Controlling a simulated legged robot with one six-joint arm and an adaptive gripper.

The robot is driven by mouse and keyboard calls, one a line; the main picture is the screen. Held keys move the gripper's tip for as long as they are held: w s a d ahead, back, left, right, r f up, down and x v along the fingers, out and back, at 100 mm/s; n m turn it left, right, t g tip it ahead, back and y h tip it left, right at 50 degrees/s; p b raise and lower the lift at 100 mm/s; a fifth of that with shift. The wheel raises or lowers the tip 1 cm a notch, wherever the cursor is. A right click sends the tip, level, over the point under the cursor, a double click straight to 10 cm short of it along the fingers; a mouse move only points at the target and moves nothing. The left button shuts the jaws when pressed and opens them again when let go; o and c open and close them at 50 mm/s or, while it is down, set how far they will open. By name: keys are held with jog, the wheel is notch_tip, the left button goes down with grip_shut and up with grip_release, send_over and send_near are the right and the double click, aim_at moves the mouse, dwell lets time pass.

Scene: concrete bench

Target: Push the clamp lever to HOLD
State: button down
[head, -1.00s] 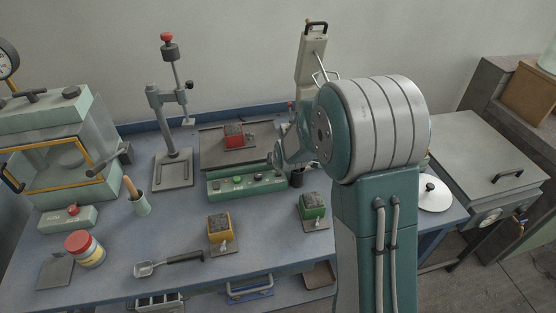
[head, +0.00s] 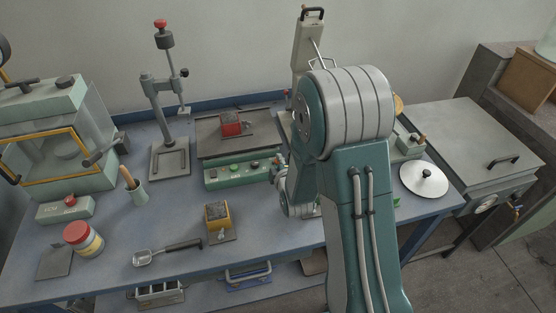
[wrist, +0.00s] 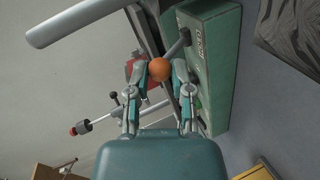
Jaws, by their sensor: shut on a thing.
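In the wrist view, my gripper (wrist: 159,74) has its two fingers closed around an orange ball knob (wrist: 159,68). The knob is at the end of a grey lever (wrist: 177,46) that reaches to a green control box (wrist: 219,75) with a label near its upper end; I cannot read the label clearly. In the head view, the green control box (head: 230,174) lies in front of the grey tray, its right end beside my arm. My arm covers the lever there, and my fingers are not clear.
The grey tray (head: 205,148) carries a red block (head: 232,124). A press stand (head: 160,115) is left of it. A yellow block fixture (head: 217,218) and a scoop (head: 165,252) lie in front. A round lid (head: 424,180) is at the right.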

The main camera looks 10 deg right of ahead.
jog(key=shift+s+f, duration=0.15)
jog(key=shift+f, duration=0.05)
dwell(0.5)
jog(key=c, duration=0.5)
grip_release()
jog(key=shift+r, duration=0.2)
notch_tip(320, 180, up, 10)
jog(key=shift+f, duration=0.2)
jog(key=shift+a, duration=0.1)
